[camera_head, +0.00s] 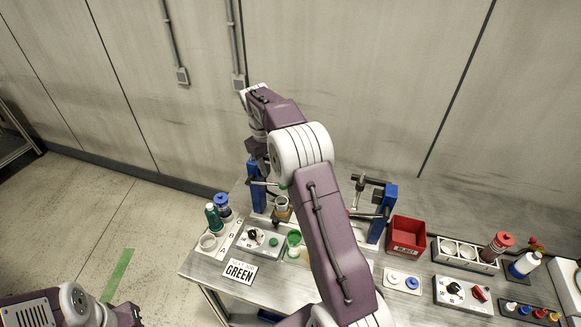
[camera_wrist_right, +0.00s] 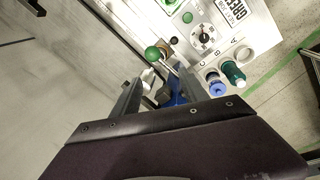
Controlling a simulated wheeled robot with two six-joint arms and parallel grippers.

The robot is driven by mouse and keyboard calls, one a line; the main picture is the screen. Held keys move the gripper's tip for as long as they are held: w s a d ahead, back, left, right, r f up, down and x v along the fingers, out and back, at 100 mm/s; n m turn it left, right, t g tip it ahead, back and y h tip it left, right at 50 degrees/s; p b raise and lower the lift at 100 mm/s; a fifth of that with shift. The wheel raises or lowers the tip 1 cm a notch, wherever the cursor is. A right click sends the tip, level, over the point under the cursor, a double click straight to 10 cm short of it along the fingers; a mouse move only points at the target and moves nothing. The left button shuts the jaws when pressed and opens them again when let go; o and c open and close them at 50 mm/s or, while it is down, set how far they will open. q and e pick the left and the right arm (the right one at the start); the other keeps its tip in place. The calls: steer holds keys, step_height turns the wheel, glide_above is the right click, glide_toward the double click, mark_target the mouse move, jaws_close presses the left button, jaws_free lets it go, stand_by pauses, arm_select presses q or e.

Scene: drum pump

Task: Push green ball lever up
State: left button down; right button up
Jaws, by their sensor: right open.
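The green ball (camera_wrist_right: 152,53) of the lever shows in the right wrist view, just beyond the fingertips and towards the left finger. A blue pump post (camera_head: 257,186) stands at the table's back left in the head view, with a thin rod beside it. I cannot clearly make out the ball in the head view, where my right arm covers part of the pump. My right gripper (camera_wrist_right: 166,72) is open and empty, with its two fingers apart. No contact with the ball is visible. My left arm shows at the bottom left, but its gripper is out of frame.
A second blue post with a clamp (camera_head: 388,205) stands right of my arm. A red bin (camera_head: 407,236), bottle rack (camera_head: 462,256) and control boxes occupy the table's right. A GREEN sign (camera_head: 240,271), dial panel (camera_head: 260,242) and green bottle (camera_head: 213,218) are at the left.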

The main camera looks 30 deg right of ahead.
mark_target(267, 183)
steer(key=shift+s+d+f+g+p, duration=0.25)
steer(key=shift+d+f, duration=0.15)
steer(key=shift+d, duration=0.1)
steer(key=shift+s+d+f+g+p, duration=0.25)
steer(key=shift+d+f, duration=0.1)
steer(key=shift+d, duration=0.15)
steer(key=shift+s, duration=0.25)
steer(key=shift+s+f, duration=0.1)
steer(key=shift+s, duration=0.15)
steer(key=f+p, duration=0.1)
steer(key=f, duration=0.1)
steer(key=f+p, duration=0.1)
steer(key=f, duration=0.2)
steer(key=w+d+f, duration=0.1)
steer(key=f, duration=0.1)
steer(key=shift+f+p, duration=0.3)
steer(key=shift+p, duration=0.1)
steer(key=shift+s+d+f, duration=0.1)
steer(key=shift+d+f, duration=0.05)
steer(key=shift+f, duration=0.2)
steer(key=shift+s+f, duration=0.15)
steer(key=c, duration=0.3)
arm_select(q)
steer(key=r, duration=0.5)
steer(key=shift+s+r, duration=0.25)
steer(key=shift+s, duration=0.15)
arm_select(e)
jaws_close()
